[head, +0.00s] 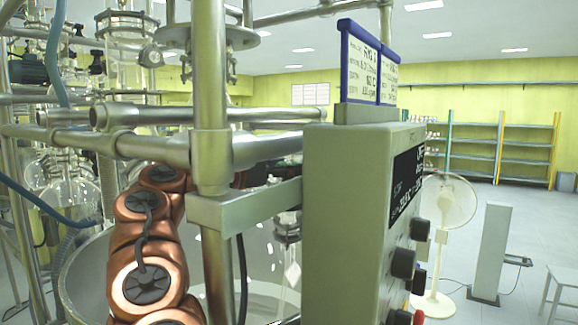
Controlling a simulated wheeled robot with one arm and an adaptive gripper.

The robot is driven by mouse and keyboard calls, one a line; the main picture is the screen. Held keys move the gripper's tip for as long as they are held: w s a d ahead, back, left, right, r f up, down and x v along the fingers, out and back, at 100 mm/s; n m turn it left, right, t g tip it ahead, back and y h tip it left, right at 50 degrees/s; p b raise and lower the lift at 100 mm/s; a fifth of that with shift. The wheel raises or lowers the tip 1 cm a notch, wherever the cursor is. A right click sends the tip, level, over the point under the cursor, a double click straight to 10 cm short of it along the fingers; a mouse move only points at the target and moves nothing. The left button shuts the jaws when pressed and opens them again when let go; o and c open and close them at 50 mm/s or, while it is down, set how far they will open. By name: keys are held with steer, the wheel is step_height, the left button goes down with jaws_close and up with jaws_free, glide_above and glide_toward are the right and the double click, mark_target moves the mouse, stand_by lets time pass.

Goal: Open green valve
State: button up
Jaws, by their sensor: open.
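No green valve can be made out in the head view. The control box (345,220) is pale grey-green and fills the right middle of the picture, with a black label panel (405,185) and dark knobs (403,263) on its right side. A red knob (418,317) shows at the bottom edge. My gripper is not in view.
Metal frame pipes (211,90) cross close in front. Glass vessels (70,185) stand at left, with a large round basin (85,275) below. A white fan (448,205), a grey post (493,250) and shelves (475,150) are at right, with open floor between.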

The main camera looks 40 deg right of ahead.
steer(key=c, duration=1.2)
steer(key=shift+f+b, duration=0.15)
steer(key=shift+b, duration=0.2)
steer(key=shift+o, duration=0.2)
steer(key=shift+a+n+t+b, duration=0.1)
steer(key=shift+n+t+b, duration=0.3)
steer(key=shift+t+b, duration=0.5)
steer(key=shift+n+b, duration=0.3)
steer(key=shift+b, duration=0.3)
steer(key=shift+r+t, duration=0.25)
steer(key=shift+t, duration=0.05)
steer(key=o, duration=1.2)
steer(key=shift+c, duration=0.2)
steer(key=shift+f, duration=0.1)
